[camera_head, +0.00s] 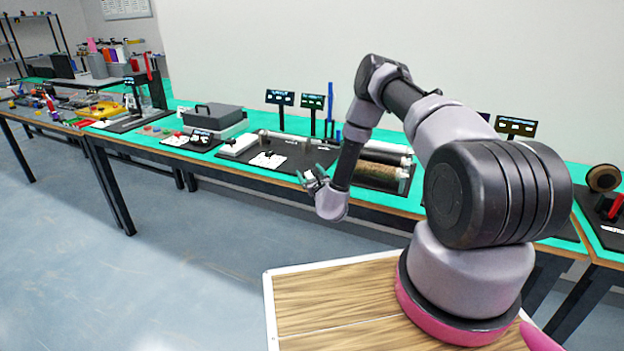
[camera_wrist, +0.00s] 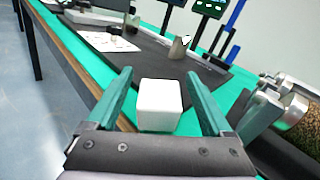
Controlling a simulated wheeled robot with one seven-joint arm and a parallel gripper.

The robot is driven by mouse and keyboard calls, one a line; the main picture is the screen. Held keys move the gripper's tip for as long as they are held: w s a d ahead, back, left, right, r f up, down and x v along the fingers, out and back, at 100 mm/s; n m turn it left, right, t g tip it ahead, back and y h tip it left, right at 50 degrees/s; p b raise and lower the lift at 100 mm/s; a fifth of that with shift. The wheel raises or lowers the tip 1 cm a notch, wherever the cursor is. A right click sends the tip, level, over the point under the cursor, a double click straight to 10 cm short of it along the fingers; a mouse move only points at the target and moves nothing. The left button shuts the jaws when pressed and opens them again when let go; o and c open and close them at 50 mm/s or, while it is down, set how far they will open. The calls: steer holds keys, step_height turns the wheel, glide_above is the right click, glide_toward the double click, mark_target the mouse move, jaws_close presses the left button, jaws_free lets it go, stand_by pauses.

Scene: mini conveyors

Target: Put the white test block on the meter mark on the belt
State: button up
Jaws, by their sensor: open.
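The white test block (camera_wrist: 160,104) shows in the middle of the wrist view, between the two green fingers of my gripper (camera_wrist: 159,78). The fingers are open, with a visible gap on both sides of the block. In the head view my gripper (camera_head: 313,180) is low over the front edge of the bench, and the block there is too small to tell clearly. A mini conveyor with a brown, speckled belt (camera_head: 380,174) lies to the right of my gripper; the belt also shows at the right edge of the wrist view (camera_wrist: 290,132). I cannot make out the meter mark.
A black mat (camera_head: 235,155) lies under the conveyor area on the green bench (camera_head: 405,205). White cards (camera_head: 268,160) with small parts lie left of my gripper. Small displays (camera_head: 312,101) stand behind. A black case (camera_head: 213,116) is farther left. The floor in front is clear.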

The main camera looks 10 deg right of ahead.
steer(key=shift+w+a, duration=0.1)
steer(key=shift+w, duration=0.55)
jaws_close()
